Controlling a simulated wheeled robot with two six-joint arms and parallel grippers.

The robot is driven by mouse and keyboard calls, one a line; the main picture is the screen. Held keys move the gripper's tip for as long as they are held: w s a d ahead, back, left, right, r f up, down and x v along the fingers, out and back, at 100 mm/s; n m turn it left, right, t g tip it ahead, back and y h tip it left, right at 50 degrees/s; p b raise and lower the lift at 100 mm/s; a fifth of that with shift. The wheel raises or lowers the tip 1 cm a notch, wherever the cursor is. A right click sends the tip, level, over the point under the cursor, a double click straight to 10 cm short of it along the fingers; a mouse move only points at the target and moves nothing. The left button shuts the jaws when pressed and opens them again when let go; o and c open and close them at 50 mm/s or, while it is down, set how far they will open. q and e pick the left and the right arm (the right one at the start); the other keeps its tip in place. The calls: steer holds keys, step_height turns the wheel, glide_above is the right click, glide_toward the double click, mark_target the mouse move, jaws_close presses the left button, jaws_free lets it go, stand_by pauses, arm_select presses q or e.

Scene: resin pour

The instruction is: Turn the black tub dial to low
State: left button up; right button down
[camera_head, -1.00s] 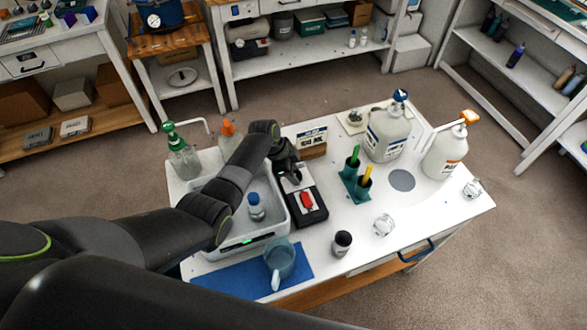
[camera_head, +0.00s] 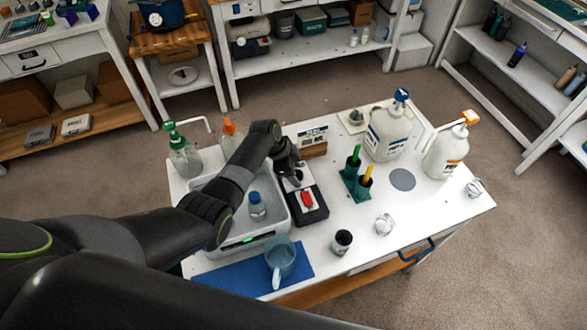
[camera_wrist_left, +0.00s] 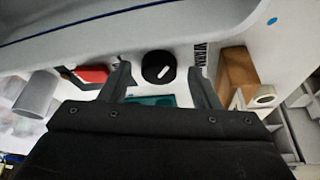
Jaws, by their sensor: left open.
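The black tub dial (camera_wrist_left: 158,66) is a round knob with a white pointer line, on a white surface beside printed lettering that reads like "WARM" in the left wrist view. The pointer slants up to the right. My left gripper (camera_wrist_left: 160,72) is open, with one finger on each side of the dial; I cannot tell whether they touch it. In the head view my left gripper (camera_head: 291,172) points down at the right side of the white tub (camera_head: 236,245), and I cannot make out the dial there. My right gripper is not in view.
A black device with a red top (camera_head: 307,199) sits close beside the gripper. A green holder (camera_head: 355,186), a wooden block (camera_head: 313,149) and large pump bottles (camera_head: 387,133) stand to the right. A blue jug (camera_head: 281,256) stands on the blue mat (camera_head: 225,277) in front.

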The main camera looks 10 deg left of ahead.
arm_select(q)
steer(key=shift+r, duration=0.1)
steer(key=b+v, duration=0.2)
steer(key=v, duration=1.5)
steer(key=shift+a, duration=0.15)
steer(key=shift+s, duration=0.15)
